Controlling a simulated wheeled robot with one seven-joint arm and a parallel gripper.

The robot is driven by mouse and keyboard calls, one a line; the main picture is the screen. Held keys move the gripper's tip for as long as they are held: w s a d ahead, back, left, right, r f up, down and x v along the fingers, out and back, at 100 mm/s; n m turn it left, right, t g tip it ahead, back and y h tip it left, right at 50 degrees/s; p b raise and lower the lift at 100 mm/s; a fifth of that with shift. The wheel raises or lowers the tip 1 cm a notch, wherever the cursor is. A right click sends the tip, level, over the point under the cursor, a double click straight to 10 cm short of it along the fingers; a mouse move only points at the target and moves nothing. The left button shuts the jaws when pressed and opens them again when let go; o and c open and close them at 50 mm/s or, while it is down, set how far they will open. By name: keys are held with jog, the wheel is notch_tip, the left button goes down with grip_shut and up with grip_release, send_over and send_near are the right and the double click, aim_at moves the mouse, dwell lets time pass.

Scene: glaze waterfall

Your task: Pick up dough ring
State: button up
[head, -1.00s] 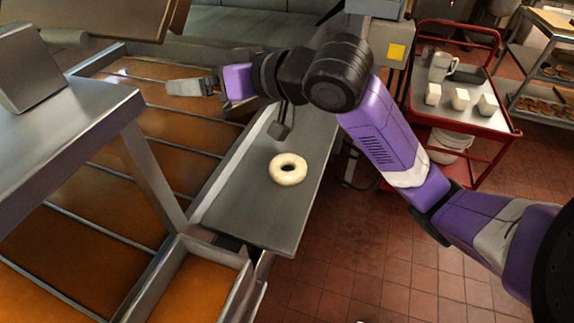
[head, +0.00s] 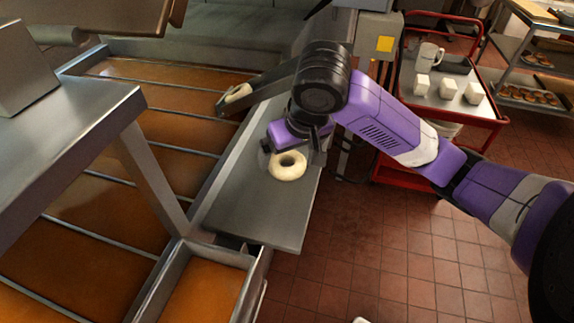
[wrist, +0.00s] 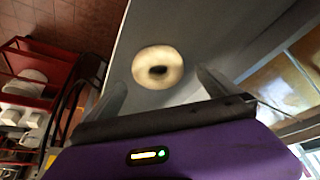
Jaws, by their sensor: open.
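A pale dough ring (head: 287,174) lies flat on the grey metal shelf (head: 250,218) beside the oil trough. It also shows in the wrist view (wrist: 158,54), with its dark hole visible, ahead of and between my fingers. My gripper (head: 291,156) is open, pointing down at the shelf, just above and behind the ring in the head view. In the wrist view my gripper (wrist: 160,78) has one finger to each side, apart from the ring. The exact height gap is hard to tell.
A second dough ring (head: 239,92) sits on a narrow metal chute (head: 262,86) behind my gripper. Orange-brown oil channels (head: 150,130) lie left of the shelf. A red cart (head: 450,112) with a mug and white blocks stands right. A metal table (head: 70,125) is front left.

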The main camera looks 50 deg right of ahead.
aim_at(285, 166)
jog(key=shift+x, duration=2.2)
jog(key=shift+d, duration=0.1)
jog(key=c, duration=1.3)
jog(key=shift+r, duration=0.1)
